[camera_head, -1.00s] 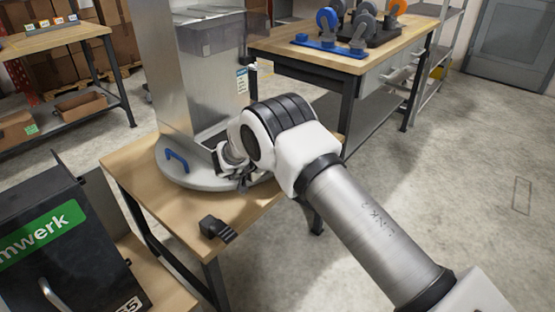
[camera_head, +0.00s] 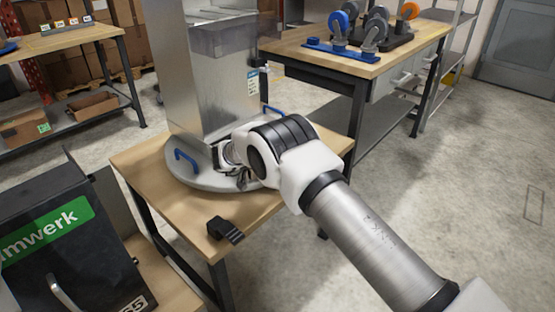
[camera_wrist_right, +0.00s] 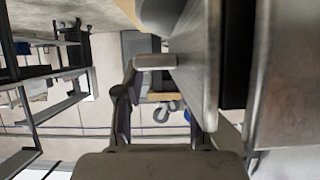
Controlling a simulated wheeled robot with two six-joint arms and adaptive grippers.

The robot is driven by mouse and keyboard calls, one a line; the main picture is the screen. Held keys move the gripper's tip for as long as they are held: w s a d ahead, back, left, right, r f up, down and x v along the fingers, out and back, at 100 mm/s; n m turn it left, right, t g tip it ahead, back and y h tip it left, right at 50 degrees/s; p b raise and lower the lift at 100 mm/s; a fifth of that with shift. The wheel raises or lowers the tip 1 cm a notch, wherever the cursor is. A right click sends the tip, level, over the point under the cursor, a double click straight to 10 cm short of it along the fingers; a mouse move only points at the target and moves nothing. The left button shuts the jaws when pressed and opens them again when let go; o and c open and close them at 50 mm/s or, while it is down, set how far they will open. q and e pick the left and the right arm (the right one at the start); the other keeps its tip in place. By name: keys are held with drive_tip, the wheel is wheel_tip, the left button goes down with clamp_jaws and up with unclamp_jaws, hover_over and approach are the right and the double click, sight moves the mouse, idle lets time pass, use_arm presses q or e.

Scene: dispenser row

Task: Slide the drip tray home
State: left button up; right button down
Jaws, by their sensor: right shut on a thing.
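A metal dispenser (camera_head: 210,85) stands on a round grey base (camera_head: 190,180) with blue handles on a wooden table. My right gripper (camera_head: 238,176) is low at the dispenser's front, just above the round base, shut on the drip tray. In the right wrist view a grey metal slab, apparently the drip tray (camera_wrist_right: 200,85), runs between the fingers; one finger pad (camera_wrist_right: 155,62) touches its left side. The other finger is mostly hidden behind it. In the head view my wrist hides most of the tray, so I cannot tell how far in it sits. My left gripper is out of view.
A black bracket-like object (camera_head: 225,230) lies at the table's front edge. A black case with a green label (camera_head: 45,230) stands at the lower left. A second bench (camera_head: 370,60) with wheels on it is behind right. The floor at right is clear.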

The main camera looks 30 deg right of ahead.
drive_tip(key=shift+w+a, duration=0.1)
drive_tip(key=shift+w, duration=0.05)
drive_tip(key=c, duration=0.6)
unclamp_jaws()
drive_tip(key=v, duration=1.2)
